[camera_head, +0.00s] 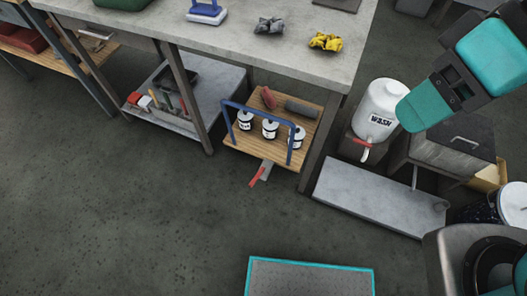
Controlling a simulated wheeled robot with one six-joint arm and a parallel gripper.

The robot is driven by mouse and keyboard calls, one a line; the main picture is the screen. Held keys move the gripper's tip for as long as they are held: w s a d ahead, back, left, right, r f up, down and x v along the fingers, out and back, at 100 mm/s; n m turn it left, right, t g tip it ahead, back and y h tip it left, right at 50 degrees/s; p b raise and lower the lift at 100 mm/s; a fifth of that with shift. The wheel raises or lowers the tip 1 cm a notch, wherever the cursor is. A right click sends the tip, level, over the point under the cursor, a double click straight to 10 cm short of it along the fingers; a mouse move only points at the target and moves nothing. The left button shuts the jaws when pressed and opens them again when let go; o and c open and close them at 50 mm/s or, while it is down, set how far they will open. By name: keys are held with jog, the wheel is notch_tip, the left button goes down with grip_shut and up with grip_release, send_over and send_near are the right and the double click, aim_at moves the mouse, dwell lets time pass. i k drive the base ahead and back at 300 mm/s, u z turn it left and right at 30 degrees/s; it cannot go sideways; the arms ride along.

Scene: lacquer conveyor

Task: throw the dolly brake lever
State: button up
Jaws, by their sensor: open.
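The dolly (238,153) is a small wooden platform with a blue tubular handle (262,116), standing under the grey workbench. The brake lever (258,176) is at its front edge, a grey metal piece with a red grip that points down and left over the floor. Several white labelled cans (269,128), a red roll (268,97) and a dark roll (303,108) are on the dolly. My arm reaches in at the upper right, well apart from the lever. My gripper's jaws cannot be made out.
The workbench (270,50) stands above the dolly, its legs on both sides. A lower shelf with tools (190,125) is to the left. A white wash jug (380,108) and a low grey slab (365,198) are to the right. The floor before the lever is clear.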

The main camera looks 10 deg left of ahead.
aim_at(261, 172)
jog(key=k, duration=0.5)
jog(key=u, duration=0.85)
jog(key=i, duration=0.75)
jog(key=z, duration=0.2)
